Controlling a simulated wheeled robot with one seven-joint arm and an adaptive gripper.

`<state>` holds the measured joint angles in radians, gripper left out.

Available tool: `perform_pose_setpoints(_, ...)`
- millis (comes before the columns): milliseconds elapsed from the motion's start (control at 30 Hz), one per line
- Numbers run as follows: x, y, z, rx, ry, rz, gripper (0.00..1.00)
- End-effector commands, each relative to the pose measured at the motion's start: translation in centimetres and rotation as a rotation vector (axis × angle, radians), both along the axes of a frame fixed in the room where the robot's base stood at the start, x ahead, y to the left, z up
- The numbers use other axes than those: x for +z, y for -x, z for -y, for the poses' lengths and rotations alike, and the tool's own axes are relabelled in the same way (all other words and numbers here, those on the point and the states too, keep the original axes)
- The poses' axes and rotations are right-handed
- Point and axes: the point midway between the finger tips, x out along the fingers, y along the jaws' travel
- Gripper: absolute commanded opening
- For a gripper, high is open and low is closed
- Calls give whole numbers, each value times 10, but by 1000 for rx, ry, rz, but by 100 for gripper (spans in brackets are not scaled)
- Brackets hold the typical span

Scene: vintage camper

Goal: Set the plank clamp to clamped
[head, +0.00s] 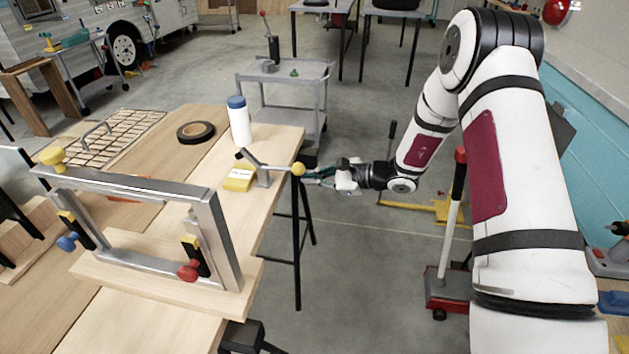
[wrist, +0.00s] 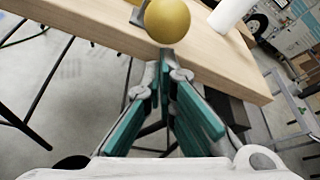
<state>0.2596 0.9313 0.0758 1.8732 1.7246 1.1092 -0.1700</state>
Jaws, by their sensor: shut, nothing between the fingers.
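The plank clamp is a small grey metal lever (head: 268,165) with a yellow ball knob (head: 298,169), beside a yellow labelled block (head: 240,179) on the right edge of the wooden table. Its arm slopes down toward the knob, which sticks out past the table edge. The label is too small to read. My gripper (head: 313,175) is just right of the knob. In the wrist view the yellow knob (wrist: 167,20) is straight ahead of my closed fingertips (wrist: 166,56). The fingers are shut and empty. I cannot tell whether they touch the knob.
A white bottle with a blue cap (head: 239,122) and a roll of black tape (head: 196,132) stand behind the clamp. A metal frame (head: 150,190) with coloured knobs stands at the table's left front. A red jack (head: 447,285) is below my arm. Floor right of the table is mostly open.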

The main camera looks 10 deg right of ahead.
Motion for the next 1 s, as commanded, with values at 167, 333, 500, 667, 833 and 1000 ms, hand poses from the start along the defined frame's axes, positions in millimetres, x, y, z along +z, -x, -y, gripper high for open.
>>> perform_pose_setpoints(167,1,1,0,0,0,0,0)
perform_pose_setpoints(333,1,1,0,0,0,0,0)
perform_pose_setpoints(500,4,1,0,0,15,-5,0)
perform_pose_setpoints(667,9,1,0,0,49,-17,0)
perform_pose_setpoints(833,12,1,0,1,70,-24,0)
perform_pose_setpoints(1000,16,1,1,1,95,-33,0)
